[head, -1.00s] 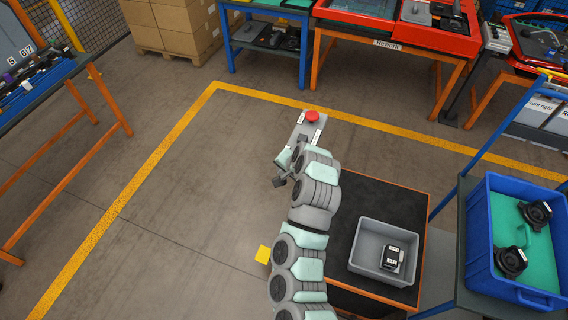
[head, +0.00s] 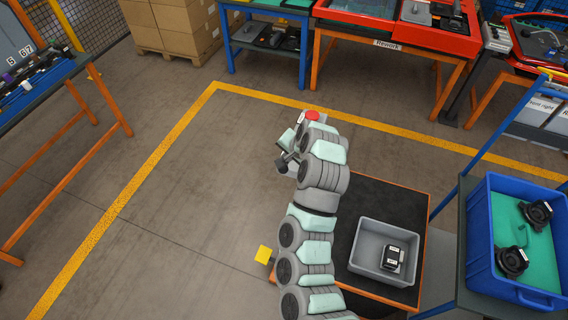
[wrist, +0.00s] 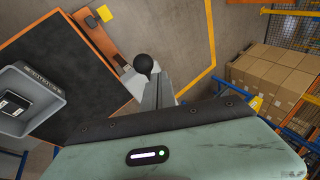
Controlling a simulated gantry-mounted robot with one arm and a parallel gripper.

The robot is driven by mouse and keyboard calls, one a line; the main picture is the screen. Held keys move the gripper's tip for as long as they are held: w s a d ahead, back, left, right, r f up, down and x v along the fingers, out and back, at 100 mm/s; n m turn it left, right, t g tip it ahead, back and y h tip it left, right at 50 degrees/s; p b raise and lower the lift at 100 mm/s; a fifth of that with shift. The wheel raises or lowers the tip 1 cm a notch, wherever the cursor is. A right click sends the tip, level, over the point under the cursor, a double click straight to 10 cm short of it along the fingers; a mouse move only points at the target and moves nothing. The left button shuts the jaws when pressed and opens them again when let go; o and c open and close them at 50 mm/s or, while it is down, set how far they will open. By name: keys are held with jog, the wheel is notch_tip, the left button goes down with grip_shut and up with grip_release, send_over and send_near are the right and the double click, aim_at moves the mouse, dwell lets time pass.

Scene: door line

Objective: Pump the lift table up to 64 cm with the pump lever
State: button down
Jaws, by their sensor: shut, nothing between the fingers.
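The lift table (head: 400,193) has a black top with an orange edge and stands right of my arm; it also fills the left of the wrist view (wrist: 75,85). A black ball knob (wrist: 143,63), which looks like the pump lever's end, shows just off my fingertips in the wrist view. My gripper (wrist: 160,90) is shut and empty beside the knob; whether they touch I cannot tell. In the head view my gripper (head: 283,163) is small, left of the table's far end. The lever's shaft is not clearly visible.
A grey bin (head: 368,262) with a dark part (head: 394,255) sits on the table. A red button (head: 312,115) stands just beyond my wrist. A yellow block (head: 263,254) is left of my arm. A blue crate (head: 480,260) stands at right.

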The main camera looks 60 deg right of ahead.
jog(key=shift+d+r, duration=0.1)
jog(key=shift+r, duration=0.3)
jog(key=r, duration=0.1)
jog(key=d+r, duration=0.1)
jog(key=r, duration=0.2)
jog(key=shift+w+d+r, duration=0.1)
jog(key=shift+d+r, duration=0.25)
jog(key=shift+d, duration=0.05)
dwell(0.7)
